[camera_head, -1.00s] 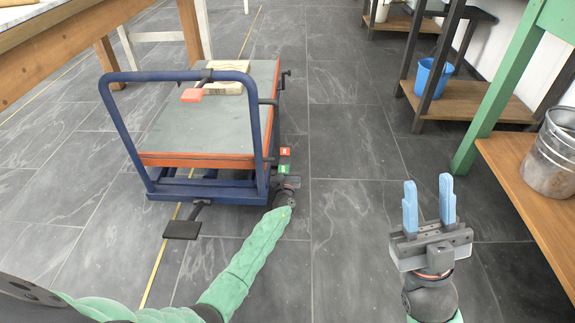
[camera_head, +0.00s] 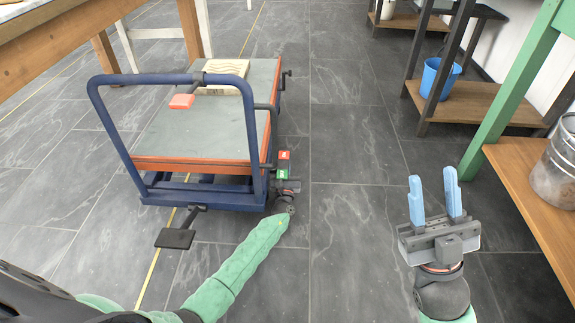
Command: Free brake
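A blue-framed cart (camera_head: 134,143) with a grey, orange-edged top stands at left centre. A red-ended lever (camera_head: 182,102) shows at its push handle, and a black pedal (camera_head: 175,239) sticks out low at the near end. A red tag (camera_head: 284,155) and a green tag (camera_head: 281,174) sit at its right near corner. My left gripper (camera_head: 286,184) is at that corner, just below the green tag; its fingers do not show clearly, nor whether they touch anything. My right gripper (camera_head: 435,202) is open and empty over the floor, its blue fingers apart.
A pale wooden block (camera_head: 222,75) lies on the cart top. A wooden table (camera_head: 75,38) stands at upper left. On the right are a green-legged bench (camera_head: 515,85), a shelf with a blue bucket (camera_head: 440,78), and a metal pail (camera_head: 557,165). The middle floor is clear.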

